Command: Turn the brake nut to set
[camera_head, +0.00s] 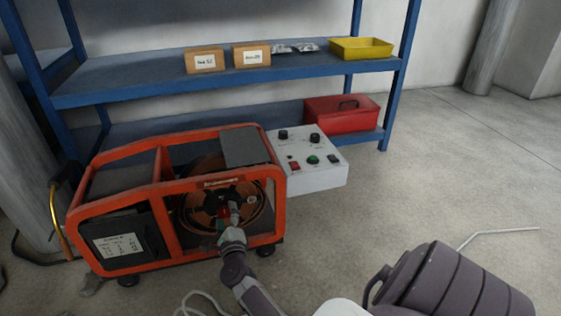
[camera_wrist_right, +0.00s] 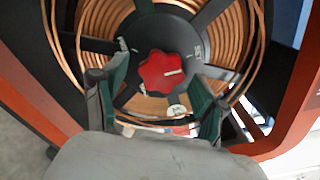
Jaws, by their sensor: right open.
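The brake nut (camera_wrist_right: 160,72) is a red lobed knob on the dark hub of a copper wire spool (camera_wrist_right: 90,25). A short white line on it points right. In the head view the spool (camera_head: 258,212) sits inside an orange-framed machine (camera_head: 163,225). My right gripper (camera_wrist_right: 155,82) is open, its green-padded fingers on either side of the nut, with visible gaps. It also shows in the head view (camera_head: 227,226), reaching to the hub. My left gripper is out of view.
A grey control box (camera_head: 318,178) with knobs and buttons stands right of the spool. Behind is a blue shelf (camera_head: 130,80) with two cardboard boxes (camera_head: 228,58), a yellow tray (camera_head: 361,42) and a red case (camera_head: 342,122). The floor at the right is mostly clear.

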